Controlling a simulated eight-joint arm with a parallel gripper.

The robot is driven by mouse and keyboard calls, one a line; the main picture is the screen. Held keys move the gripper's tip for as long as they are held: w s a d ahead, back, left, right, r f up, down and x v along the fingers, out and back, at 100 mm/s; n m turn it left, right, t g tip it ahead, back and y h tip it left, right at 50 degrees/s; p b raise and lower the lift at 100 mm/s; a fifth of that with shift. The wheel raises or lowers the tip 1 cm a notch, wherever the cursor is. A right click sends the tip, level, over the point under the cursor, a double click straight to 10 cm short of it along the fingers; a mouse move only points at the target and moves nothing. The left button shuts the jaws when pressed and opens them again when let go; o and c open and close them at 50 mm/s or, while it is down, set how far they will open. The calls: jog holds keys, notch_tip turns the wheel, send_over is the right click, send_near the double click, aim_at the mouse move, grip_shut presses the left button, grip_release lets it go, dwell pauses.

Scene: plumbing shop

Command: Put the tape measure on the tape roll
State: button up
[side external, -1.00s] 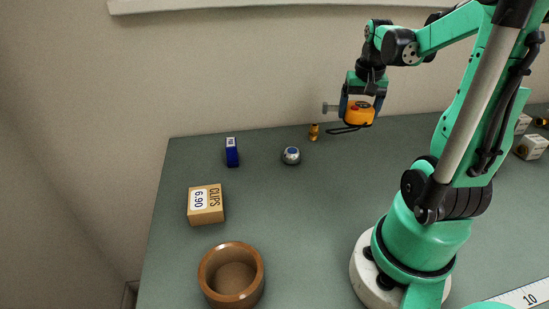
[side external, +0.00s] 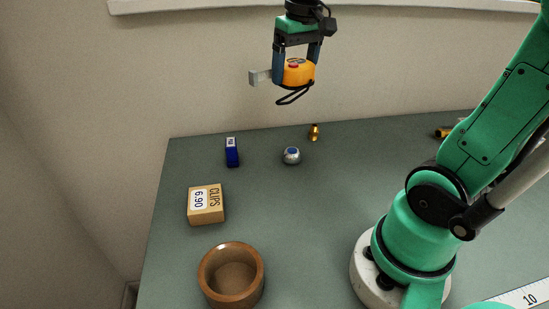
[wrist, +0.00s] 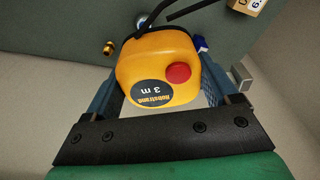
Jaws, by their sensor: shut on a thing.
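My gripper (side external: 296,68) is shut on the orange tape measure (side external: 299,74) and holds it high above the back of the bench. In the wrist view the tape measure (wrist: 158,66) sits between the fingers, with a red button and a dark "3 m" label; its black strap hangs loose. A grey metal tab sticks out to the left in the side view. A brown, round, hollow thing with a thick wall (side external: 207,276) stands at the bench's front left.
A clips box (side external: 206,205) stands behind the brown ring. A blue box (side external: 232,153), a silver ball-like thing with a blue top (side external: 291,155) and a brass fitting (side external: 314,132) stand further back. A ruler strip (side external: 522,297) lies front right. The middle bench is clear.

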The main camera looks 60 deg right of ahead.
jog(key=a+r+n+y, duration=0.15)
jog(key=a+n, duration=0.45)
jog(key=a, duration=0.7)
jog(key=r+n, duration=0.1)
jog(key=n, duration=0.6)
send_over(227, 255)
notch_tip(227, 255, down, 19)
jog(key=shift+s+d+f, duration=0.15)
jog(key=shift+f, duration=0.05)
jog(key=shift+f, duration=0.1)
jog(key=o, duration=1.4)
